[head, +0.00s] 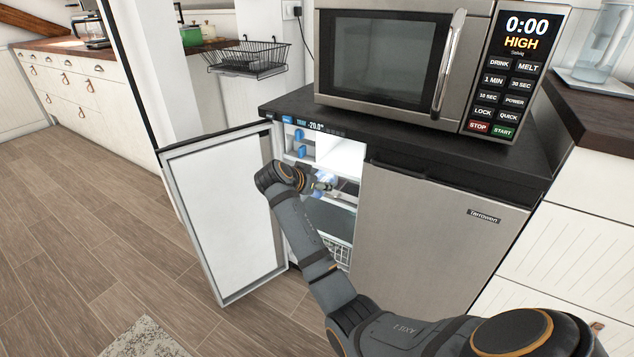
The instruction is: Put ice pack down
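My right arm reaches from the lower right into the open freezer compartment (342,158), and its gripper (325,186) is just inside the opening. A small pale blue thing (327,177) shows at the fingers and may be the ice pack. It is too small and partly hidden to tell whether the fingers are shut on it. Two blue items (299,143) sit on the left inside the compartment, one above the other. My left gripper is out of view.
The white freezer door (222,222) stands open to the left. A closed steel door (436,235) is on the right. A microwave (390,60) stands on the dark top (300,103). A wire basket (328,247) is low inside.

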